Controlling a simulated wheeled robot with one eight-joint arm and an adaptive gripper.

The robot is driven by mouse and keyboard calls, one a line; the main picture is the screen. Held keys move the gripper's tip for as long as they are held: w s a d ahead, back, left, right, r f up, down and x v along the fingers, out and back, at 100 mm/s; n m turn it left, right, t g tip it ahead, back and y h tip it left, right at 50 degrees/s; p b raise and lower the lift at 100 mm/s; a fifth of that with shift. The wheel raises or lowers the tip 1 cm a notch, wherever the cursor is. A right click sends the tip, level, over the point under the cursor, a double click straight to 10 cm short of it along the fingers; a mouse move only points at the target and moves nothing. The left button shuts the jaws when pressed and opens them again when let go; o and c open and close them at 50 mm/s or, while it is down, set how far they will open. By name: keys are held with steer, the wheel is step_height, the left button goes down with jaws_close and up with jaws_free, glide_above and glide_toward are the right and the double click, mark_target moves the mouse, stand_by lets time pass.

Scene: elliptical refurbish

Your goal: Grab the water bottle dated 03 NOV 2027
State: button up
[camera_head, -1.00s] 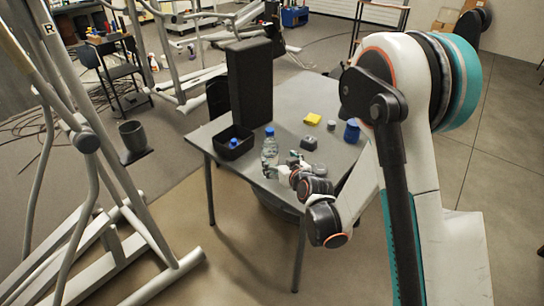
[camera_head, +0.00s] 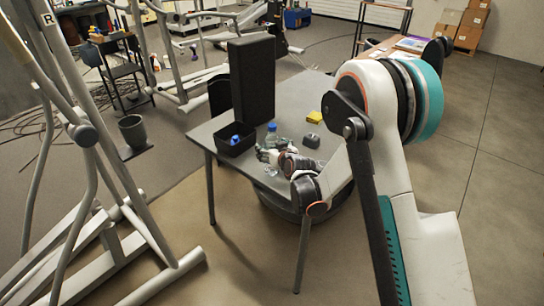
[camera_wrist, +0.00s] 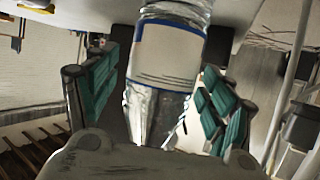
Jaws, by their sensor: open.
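A clear water bottle (camera_head: 271,140) with a blue cap stands near the front edge of the grey table (camera_head: 222,122). My gripper (camera_head: 264,156) is at the bottle and hides much of its lower body in the head view. In the wrist view, the bottle (camera_wrist: 168,62) lies between the two teal-padded fingers of my gripper (camera_wrist: 155,105). The fingers are spread apart, with the bottle in the gap. Its white label has a blue border and faint lines. I cannot read a date on it.
A black tray (camera_head: 222,149) with a blue-topped item (camera_head: 236,138) sits left of the bottle. A tall black block (camera_head: 252,80) stands behind. A yellow item (camera_head: 314,117) and a dark grey item (camera_head: 311,141) lie to the right. An exercise machine (camera_head: 95,165) stands left.

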steer(key=shift+c, duration=0.3)
steer(key=c, duration=1.5)
steer(key=shift+r, duration=0.1)
steer(key=shift+c, duration=0.2)
